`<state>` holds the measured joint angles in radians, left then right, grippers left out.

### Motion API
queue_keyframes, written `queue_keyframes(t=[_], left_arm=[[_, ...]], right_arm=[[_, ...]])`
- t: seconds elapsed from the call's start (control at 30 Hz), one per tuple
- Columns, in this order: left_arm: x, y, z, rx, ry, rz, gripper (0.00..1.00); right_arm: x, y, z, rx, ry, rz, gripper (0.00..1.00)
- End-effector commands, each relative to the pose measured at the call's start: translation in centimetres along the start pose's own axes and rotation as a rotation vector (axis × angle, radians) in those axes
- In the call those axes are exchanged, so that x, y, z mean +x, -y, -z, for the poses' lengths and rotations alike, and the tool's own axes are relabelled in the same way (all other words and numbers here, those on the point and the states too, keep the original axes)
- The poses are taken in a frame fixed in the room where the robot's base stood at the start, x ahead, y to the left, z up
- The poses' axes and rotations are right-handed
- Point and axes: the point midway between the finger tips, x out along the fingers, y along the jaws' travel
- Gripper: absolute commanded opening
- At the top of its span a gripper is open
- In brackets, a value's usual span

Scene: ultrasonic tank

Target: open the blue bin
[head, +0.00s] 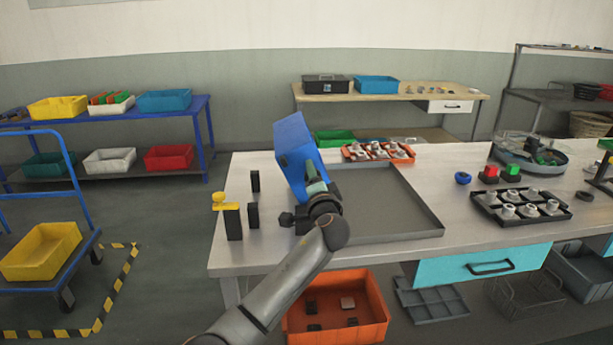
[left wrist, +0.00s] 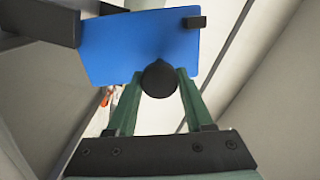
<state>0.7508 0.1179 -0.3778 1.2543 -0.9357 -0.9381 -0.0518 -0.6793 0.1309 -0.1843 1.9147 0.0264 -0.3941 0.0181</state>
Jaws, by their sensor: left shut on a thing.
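The blue bin shows as a tilted blue panel (head: 292,135) above the left part of the table in the head view. The panel fills the upper middle of the left wrist view (left wrist: 140,48). A round black knob (left wrist: 159,79) stands in front of it. My left gripper (head: 313,178) is at the panel's lower right side. In the left wrist view its green fingers (left wrist: 159,90) are shut on the knob, one on each side. My gripper and arm hide the lower part of the blue bin. My right gripper is not in view.
A shallow grey tray (head: 425,219) lies right of my gripper. Black posts and a yellow-topped piece (head: 219,200) stand to the left. An orange fixture (head: 351,153) is behind, and a black rack (head: 484,208) is to the right. An orange bin (head: 374,300) is below the table edge.

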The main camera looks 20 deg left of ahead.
Motion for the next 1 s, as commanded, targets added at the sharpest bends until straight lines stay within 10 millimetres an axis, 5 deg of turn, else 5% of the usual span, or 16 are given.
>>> queue_keyframes(t=[1.0], left_arm=[[-0.1,-4.6,4.7,0.502,-0.009,0.003,0.0]], right_arm=[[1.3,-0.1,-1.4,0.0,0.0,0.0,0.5]])
